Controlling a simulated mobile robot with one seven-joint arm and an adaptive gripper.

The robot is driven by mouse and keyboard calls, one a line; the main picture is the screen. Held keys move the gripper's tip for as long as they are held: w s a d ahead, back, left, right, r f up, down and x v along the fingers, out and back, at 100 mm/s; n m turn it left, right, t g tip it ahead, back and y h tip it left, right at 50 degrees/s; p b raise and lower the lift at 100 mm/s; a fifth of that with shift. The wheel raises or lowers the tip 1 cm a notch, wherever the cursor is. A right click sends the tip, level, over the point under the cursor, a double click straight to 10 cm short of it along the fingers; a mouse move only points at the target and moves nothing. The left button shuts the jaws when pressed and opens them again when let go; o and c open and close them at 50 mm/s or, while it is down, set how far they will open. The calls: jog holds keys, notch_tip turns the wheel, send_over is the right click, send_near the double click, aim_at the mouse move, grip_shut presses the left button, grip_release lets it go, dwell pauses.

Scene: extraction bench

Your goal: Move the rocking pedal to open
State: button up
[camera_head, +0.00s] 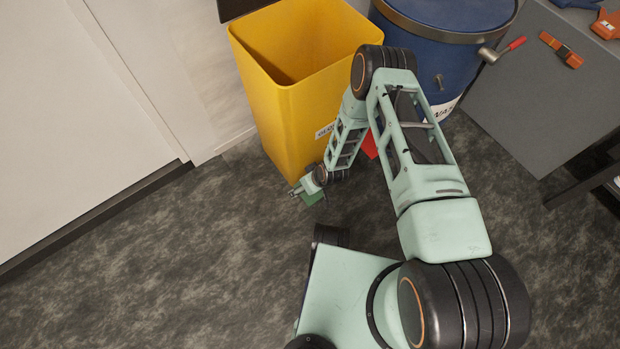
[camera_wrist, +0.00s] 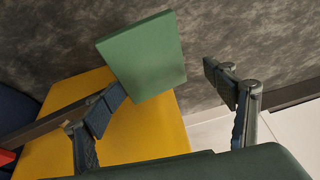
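A flat green block (camera_wrist: 145,55), which looks like the pedal, sits at the foot of the yellow bin (camera_wrist: 150,130) in the wrist view. In the head view the green block (camera_head: 314,199) shows small and partly hidden beside my gripper (camera_head: 299,190), low in front of the yellow bin (camera_head: 290,130). My gripper (camera_wrist: 165,82) is open, with its fingers wide apart and nothing held. The left finger overlaps the block's lower left corner in the wrist view; I cannot tell whether they touch. The right finger is apart from it, over the floor.
A blue drum (camera_head: 455,55) with a red-tipped handle (camera_head: 515,44) stands right of the bin. A red piece (camera_head: 369,145) shows at its foot. A grey cabinet (camera_head: 530,90) is at the right. Bare dark floor (camera_head: 150,270) lies to the left, by the pale wall.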

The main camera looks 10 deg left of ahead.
jog(key=v, duration=1.1)
jog(key=shift+w+a, duration=0.3)
jog(key=shift+a, duration=0.05)
jog(key=shift+r, duration=0.15)
